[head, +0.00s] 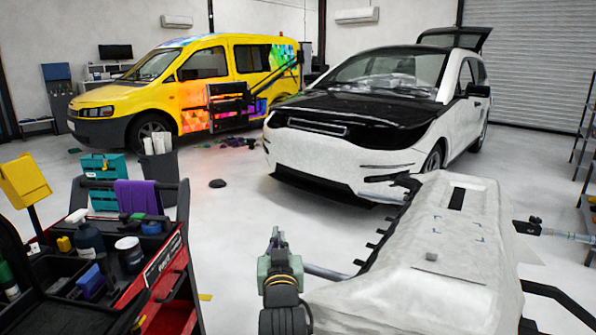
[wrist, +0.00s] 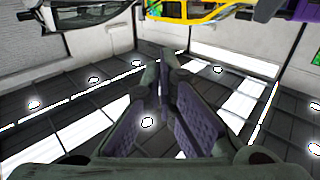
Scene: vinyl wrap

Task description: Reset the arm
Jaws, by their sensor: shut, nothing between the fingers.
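My gripper (head: 276,234) stands in the lower middle of the head view, pointing upward, between the red tool cart and the covered bumper-like panel. In the wrist view my gripper's dark, purple-padded fingers (wrist: 165,75) come together at their tips with nothing between them. The gripper is shut and empty, clear of the things around it. The wrist view looks up at the dark ceiling tiles with bright lamps, and the room appears upside down there.
A red tool cart (head: 160,262) with bottles and tools stands at left. The covered panel (head: 455,235) on a stand fills the lower right. A grey bin (head: 160,175), a yellow van (head: 170,85) and a white-and-black car (head: 345,150) stand behind. Open floor (head: 235,215) lies between.

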